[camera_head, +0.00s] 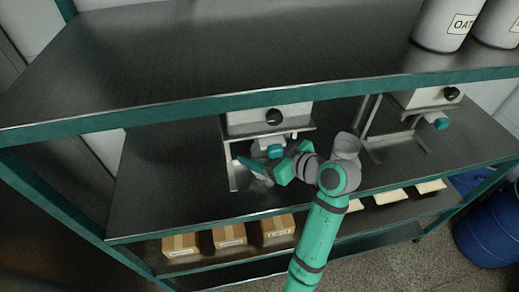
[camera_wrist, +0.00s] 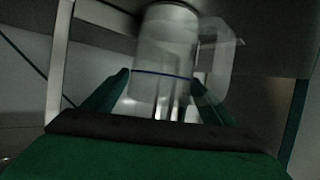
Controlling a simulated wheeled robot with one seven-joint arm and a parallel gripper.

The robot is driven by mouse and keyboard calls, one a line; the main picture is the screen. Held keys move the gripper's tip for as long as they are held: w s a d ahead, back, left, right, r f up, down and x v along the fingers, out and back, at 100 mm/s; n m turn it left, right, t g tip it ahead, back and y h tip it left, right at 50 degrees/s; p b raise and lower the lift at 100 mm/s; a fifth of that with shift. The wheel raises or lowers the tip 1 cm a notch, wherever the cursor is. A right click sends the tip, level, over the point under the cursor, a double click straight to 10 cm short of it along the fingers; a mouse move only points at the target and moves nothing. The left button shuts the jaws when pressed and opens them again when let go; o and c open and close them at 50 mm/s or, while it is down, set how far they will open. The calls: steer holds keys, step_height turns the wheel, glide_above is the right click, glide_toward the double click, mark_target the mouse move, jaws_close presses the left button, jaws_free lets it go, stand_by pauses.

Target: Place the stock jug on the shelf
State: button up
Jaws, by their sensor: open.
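The stock jug (camera_wrist: 165,50) shows in the wrist view as a clear, upright jug with a blue line around it and a handle on its right. Its top lies close under a dark overhead part. My gripper (camera_wrist: 160,80) is open, with one green finger on each side of the jug's lower part. I cannot tell whether the fingers touch it. In the head view my gripper (camera_head: 258,165) is at the left mill (camera_head: 268,118), and I cannot make out the jug clearly there. The upper shelf (camera_head: 200,60) is a wide dark metal deck with a green edge.
White canisters (camera_head: 440,25) stand at the upper shelf's right end; its left and middle are bare. A second mill (camera_head: 425,97) stands right on the middle deck (camera_head: 160,185). Cardboard boxes (camera_head: 229,236) line the low shelf. A blue drum (camera_head: 488,230) stands at right.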

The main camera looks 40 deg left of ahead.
steer(key=v, duration=1.1)
steer(key=shift+d, duration=0.3)
steer(key=shift+w+r, duration=0.1)
steer(key=shift+r, duration=0.05)
